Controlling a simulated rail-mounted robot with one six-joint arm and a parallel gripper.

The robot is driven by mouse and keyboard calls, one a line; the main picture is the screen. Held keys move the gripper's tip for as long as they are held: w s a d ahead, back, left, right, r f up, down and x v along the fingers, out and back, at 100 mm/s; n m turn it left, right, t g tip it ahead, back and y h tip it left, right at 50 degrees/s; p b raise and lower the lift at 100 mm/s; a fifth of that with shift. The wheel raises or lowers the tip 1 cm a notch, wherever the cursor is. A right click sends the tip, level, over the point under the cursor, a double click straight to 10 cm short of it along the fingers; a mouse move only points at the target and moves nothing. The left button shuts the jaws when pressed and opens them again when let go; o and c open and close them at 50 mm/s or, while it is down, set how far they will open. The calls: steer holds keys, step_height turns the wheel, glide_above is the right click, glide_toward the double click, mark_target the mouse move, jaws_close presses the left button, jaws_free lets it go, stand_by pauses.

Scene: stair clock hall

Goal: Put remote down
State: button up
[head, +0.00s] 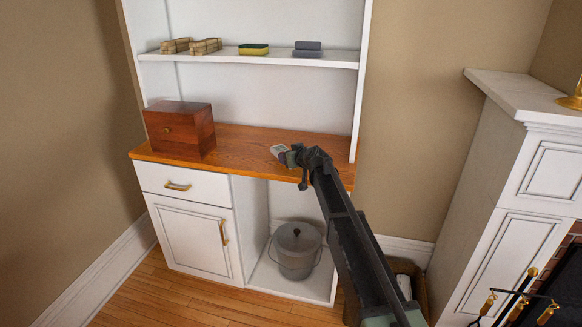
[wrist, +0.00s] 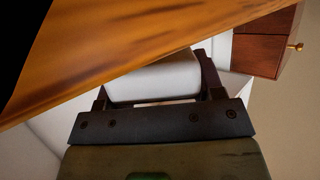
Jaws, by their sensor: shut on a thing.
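My gripper (head: 284,153) is at the front part of the wooden counter (head: 245,140) of the white cabinet. It is shut on a pale, light-grey remote (head: 277,149), whose end sticks out past the fingers. In the wrist view the remote (wrist: 155,82) sits between the two dark fingers, and the wooden counter (wrist: 120,45) lies close beyond it. I cannot tell whether the remote touches the counter. The buttons are not visible, and the fingers hide part of the remote.
A brown wooden box (head: 180,129) stands at the counter's left. The shelf above (head: 230,56) holds brushes (head: 190,46), a sponge (head: 253,50) and grey blocks (head: 307,49). A lidded grey bucket (head: 296,250) stands in the open bay below. The middle of the counter is clear.

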steer(key=shift+w+f, duration=0.25)
steer(key=shift+f, duration=0.65)
steer(key=shift+r, duration=0.3)
steer(key=shift+f, duration=0.3)
steer(key=o, duration=1.1)
steer(key=shift+r, duration=0.1)
